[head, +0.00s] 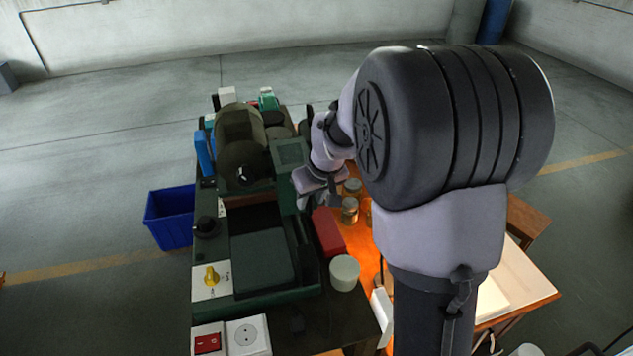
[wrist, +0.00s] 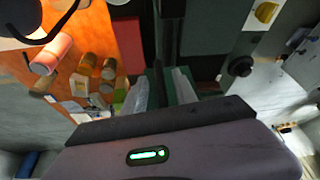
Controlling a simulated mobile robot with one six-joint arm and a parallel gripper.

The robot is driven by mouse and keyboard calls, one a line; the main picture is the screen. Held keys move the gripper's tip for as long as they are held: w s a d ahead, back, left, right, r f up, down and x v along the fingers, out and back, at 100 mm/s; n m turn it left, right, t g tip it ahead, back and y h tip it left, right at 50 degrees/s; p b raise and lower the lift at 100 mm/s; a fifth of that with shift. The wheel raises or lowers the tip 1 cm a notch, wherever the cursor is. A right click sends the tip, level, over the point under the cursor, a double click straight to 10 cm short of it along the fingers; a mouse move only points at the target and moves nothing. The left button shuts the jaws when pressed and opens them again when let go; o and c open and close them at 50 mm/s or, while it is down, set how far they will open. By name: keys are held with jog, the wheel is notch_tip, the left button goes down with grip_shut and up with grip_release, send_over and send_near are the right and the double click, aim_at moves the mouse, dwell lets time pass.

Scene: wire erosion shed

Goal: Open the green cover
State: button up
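A dark green machine (head: 238,299) stands on the bench. A flat dark green cover (head: 262,262) lies level and looks closed on its near part; it also shows at the top of the wrist view (wrist: 215,25). My gripper (head: 316,200) is beyond and to the right of the cover, by the machine's right edge. In the wrist view my gripper (wrist: 165,90) has its two pale fingers apart, with green machine parts showing between them. I see nothing held. Whether the fingers touch the machine cannot be told.
A red box (head: 328,232), a pale round tin (head: 344,272) and several jars (head: 349,210) stand right of the machine. A yellow knob (head: 211,276) and a black knob (head: 206,227) are on its left. A blue bin (head: 169,217) is on the floor.

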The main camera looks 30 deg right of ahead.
jog(key=p+v, duration=0.2)
jog(key=v, duration=1.3)
jog(key=shift+s+r, duration=0.25)
jog(key=shift+a, duration=0.1)
jog(key=s+a+f+m+y+b, duration=0.1)
jog(key=s+a+f+m+b, duration=0.1)
jog(key=s+a+f+b, duration=0.5)
jog(key=s+a+f+m+t+b, duration=0.1)
jog(key=s+a+f+m+b, duration=0.1)
jog(key=s+a+f+b, duration=0.6)
jog(key=s+f+b, duration=0.4)
jog(key=s, duration=0.1)
jog(key=shift+a+f+y, duration=0.3)
jog(key=shift+a+y, duration=0.05)
jog(key=shift+y, duration=0.05)
jog(key=shift+o, duration=0.5)
